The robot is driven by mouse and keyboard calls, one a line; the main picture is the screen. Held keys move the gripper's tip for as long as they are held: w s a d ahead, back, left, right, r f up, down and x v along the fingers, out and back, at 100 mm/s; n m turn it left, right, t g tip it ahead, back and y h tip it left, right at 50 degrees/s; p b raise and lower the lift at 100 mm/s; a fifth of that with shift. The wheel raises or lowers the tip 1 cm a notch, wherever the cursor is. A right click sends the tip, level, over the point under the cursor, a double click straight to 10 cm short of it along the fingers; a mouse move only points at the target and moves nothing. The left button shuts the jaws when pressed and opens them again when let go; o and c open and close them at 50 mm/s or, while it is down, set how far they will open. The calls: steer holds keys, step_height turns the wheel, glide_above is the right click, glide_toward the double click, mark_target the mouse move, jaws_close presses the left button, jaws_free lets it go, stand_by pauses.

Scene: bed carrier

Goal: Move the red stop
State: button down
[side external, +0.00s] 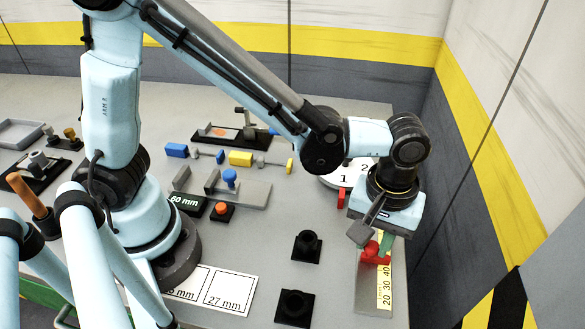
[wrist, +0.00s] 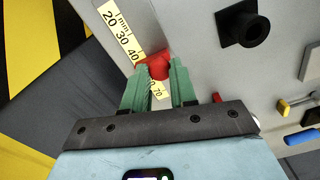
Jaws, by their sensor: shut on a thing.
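The red stop (side external: 371,253) is at the right edge of the table, beside a yellow ruler strip (side external: 384,284) marked in mm. My gripper (side external: 378,243) reaches down onto it from above. In the wrist view the red stop (wrist: 157,66) lies between the tips of my green fingers (wrist: 160,80), which are shut on it. The ruler (wrist: 128,40) shows 20, 30 and 40 on one side of the stop and 70 on the other. The fingers hide part of the stop and the numbers near it.
Two black square blocks with round posts (side external: 306,246) (side external: 295,307) stand left of the ruler. A white numbered disc (side external: 345,175) and a small red piece (side external: 341,199) are behind. A grey fixture with a blue knob (side external: 229,178) stands mid-table. A striped wall (side external: 490,170) is close on the right.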

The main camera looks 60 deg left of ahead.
glide_above(366, 300)
stand_by(0.4)
steer(key=c, duration=0.9)
jaws_free()
step_height(366, 300, up, 12)
